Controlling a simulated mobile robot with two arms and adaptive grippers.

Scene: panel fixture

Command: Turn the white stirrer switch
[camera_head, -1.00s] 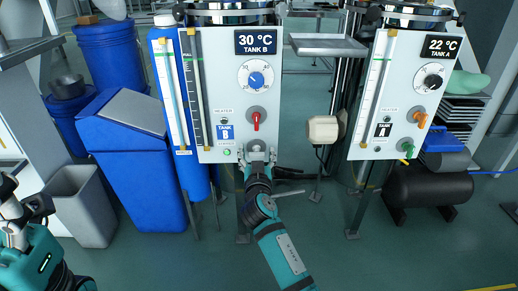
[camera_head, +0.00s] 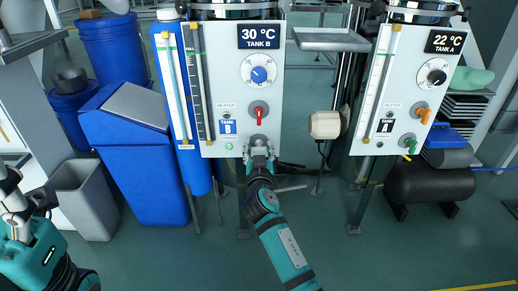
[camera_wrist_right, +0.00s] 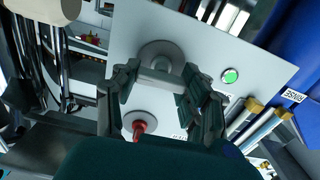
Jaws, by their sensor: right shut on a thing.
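The pale stirrer switch, with its grey round base (camera_head: 258,140), is at the lower right of the TANK B panel (camera_head: 222,95), below the red switch (camera_head: 259,110). My right gripper (camera_head: 258,152) reaches it from below and hides most of it. In the right wrist view the round base (camera_wrist_right: 160,52) shows, and my right gripper (camera_wrist_right: 155,88) has a finger on each side of the pale handle (camera_wrist_right: 160,80), shut on it. My left gripper (camera_head: 12,205) is at the left edge of the head view, far from the panel; its finger opening is unclear.
The red switch (camera_wrist_right: 139,126) sits close to my right fingers, and a lit green button (camera_wrist_right: 230,75) is on the other side. The TANK A panel (camera_head: 405,85) stands at right, with a beige box (camera_head: 325,124) between panels. A blue bin (camera_head: 140,170) stands left.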

